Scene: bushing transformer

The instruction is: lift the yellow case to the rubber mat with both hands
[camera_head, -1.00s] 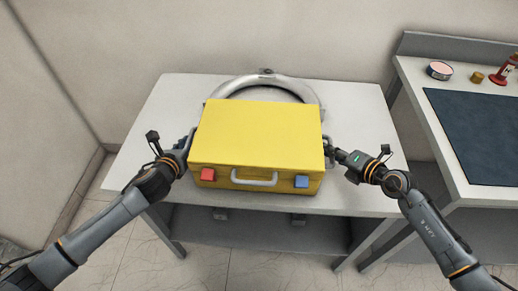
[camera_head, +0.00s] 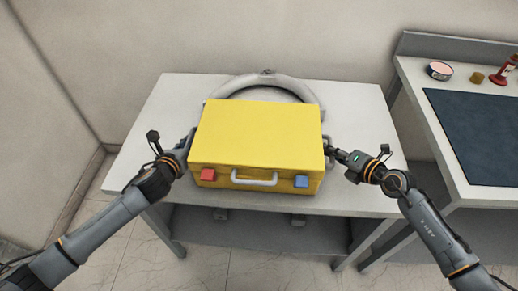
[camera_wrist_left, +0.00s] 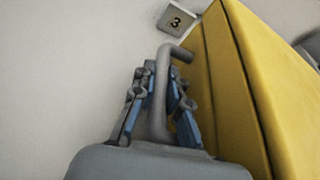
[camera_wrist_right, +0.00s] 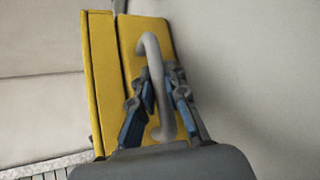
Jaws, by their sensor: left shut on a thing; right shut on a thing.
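The yellow case (camera_head: 258,135) is on the white table, with a red latch (camera_head: 208,174), a blue latch (camera_head: 301,181) and a grey front handle (camera_head: 254,180). My left gripper (camera_wrist_left: 158,108) is shut on the grey handle (camera_wrist_left: 161,75) at the case's left side. My right gripper (camera_wrist_right: 163,100) is shut on the grey handle (camera_wrist_right: 155,60) at the case's right side. The case looks level; I cannot tell whether it is touching the table. The rubber mat (camera_head: 480,135) is dark blue and lies flat on the workbench to the right.
A grey ring-shaped part (camera_head: 268,82) is behind the case on the white table (camera_head: 365,150). On the workbench (camera_head: 410,75), a round tin (camera_head: 439,70), a small brown piece (camera_head: 476,78) and a red object (camera_head: 503,72) stand behind the mat. A gap separates the two tables.

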